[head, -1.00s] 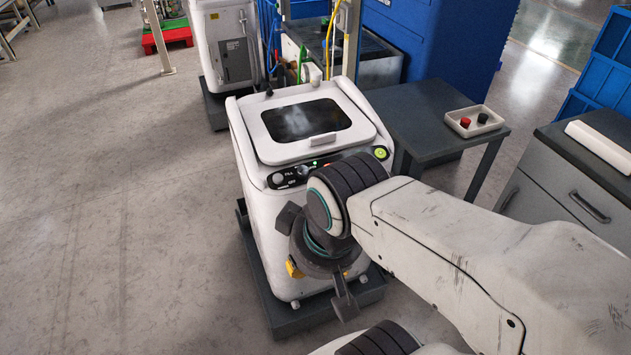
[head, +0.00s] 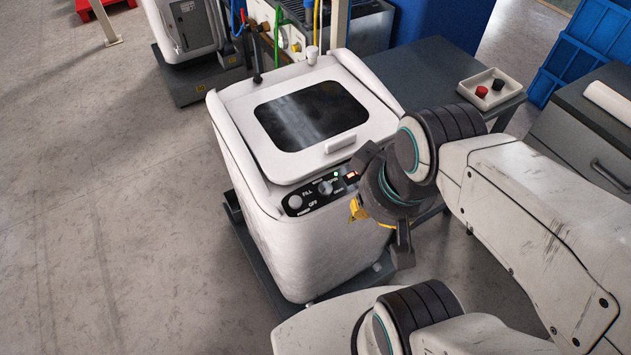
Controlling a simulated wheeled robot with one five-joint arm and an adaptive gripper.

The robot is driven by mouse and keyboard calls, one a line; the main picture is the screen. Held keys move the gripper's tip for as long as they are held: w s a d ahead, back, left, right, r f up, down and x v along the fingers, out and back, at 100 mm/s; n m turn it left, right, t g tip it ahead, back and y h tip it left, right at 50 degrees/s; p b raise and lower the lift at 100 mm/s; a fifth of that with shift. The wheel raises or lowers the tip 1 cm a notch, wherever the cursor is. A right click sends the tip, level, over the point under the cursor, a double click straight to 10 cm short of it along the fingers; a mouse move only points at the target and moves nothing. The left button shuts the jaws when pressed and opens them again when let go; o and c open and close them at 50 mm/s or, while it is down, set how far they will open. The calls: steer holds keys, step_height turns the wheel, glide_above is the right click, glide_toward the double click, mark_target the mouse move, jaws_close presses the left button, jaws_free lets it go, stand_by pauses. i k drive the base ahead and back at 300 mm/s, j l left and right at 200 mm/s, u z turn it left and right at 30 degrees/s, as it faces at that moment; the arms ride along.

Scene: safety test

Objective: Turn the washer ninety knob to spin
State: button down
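The washer (head: 275,238) is a white top-loading cabinet with a closed lid and dark window (head: 310,116), in the middle of the head view. Its black front panel carries a white knob at left (head: 295,201), lettering including "FILL" and "OFF", and a grey knob (head: 325,187) near the panel's middle. A green light and a small red display (head: 351,175) show beside the knobs. The knob's exact pointer setting is too small to read. My gripper (head: 380,205) is right of the knobs, apart from them, with its dark fingers spread and empty. It hides the panel's right end.
A dark side table (head: 420,75) right of the washer holds a white tray (head: 502,78) with a red and a black button. A grey cabinet (head: 570,150) and blue crates (head: 590,45) stand further right. Open concrete floor (head: 100,200) lies at left.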

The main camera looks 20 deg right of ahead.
mark_target(325, 188)
steer(key=j, duration=0.3)
steer(key=k+j, duration=0.15)
steer(key=j, duration=0.15)
steer(key=i+j, duration=0.1)
steer(key=j, duration=0.6)
steer(key=i+j, duration=0.1)
steer(key=j, duration=0.65)
steer(key=i+j+z, duration=0.1)
steer(key=i+j, duration=0.55)
steer(key=i, duration=0.1)
